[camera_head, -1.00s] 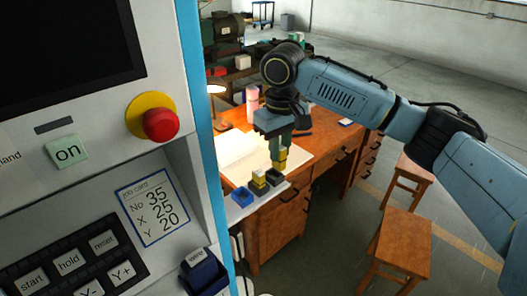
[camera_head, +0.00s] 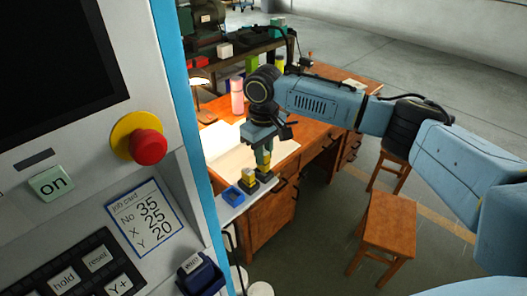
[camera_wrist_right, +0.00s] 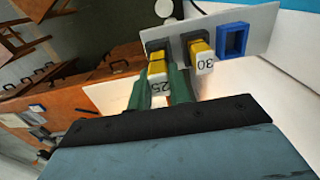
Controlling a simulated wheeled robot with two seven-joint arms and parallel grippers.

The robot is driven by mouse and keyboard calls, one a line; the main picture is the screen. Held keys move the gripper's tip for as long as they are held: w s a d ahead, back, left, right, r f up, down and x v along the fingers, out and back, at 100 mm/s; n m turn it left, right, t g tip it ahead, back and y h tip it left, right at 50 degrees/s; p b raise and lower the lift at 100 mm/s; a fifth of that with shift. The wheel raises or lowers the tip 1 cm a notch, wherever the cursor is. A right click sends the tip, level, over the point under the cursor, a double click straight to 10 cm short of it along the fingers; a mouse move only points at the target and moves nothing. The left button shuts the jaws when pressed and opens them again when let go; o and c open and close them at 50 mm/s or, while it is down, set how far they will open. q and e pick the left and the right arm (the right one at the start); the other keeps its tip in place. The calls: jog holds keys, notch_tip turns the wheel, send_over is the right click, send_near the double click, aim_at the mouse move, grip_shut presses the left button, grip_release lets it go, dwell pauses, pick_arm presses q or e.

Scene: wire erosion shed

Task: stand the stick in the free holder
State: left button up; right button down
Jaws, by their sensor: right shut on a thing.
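My right gripper (camera_head: 263,155) is shut on a yellow stick (camera_head: 265,170), which is upright at the right dark holder on the white ledge. In the right wrist view the stick (camera_wrist_right: 157,74) carries a "25" label and sits between the green fingers. Its lower end meets the dark holder (camera_wrist_right: 157,46); I cannot tell whether it is seated. The middle dark holder (camera_wrist_right: 193,37) bears another yellow stick (camera_wrist_right: 201,55) marked "30". The blue holder (camera_head: 233,195) at the left end is empty, as the right wrist view (camera_wrist_right: 233,41) shows. My left gripper is not in view.
A machine panel with a red button (camera_head: 148,146) and a job card (camera_head: 146,215) fills the left. Behind the ledge is a wooden desk (camera_head: 318,137) with a pink bottle (camera_head: 237,95). A wooden stool (camera_head: 388,228) stands on open floor at the right.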

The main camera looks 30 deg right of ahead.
jog(key=shift+f, duration=0.25)
jog(key=shift+f+p, duration=0.3)
jog(key=shift+p, duration=0.1)
jog(key=c, duration=1.3)
grip_release()
jog(key=shift+r+b, duration=0.4)
jog(key=shift+b, duration=0.05)
notch_tip(320, 180, up, 12)
jog(key=shift+r+b, duration=0.2)
jog(key=shift+b, duration=0.25)
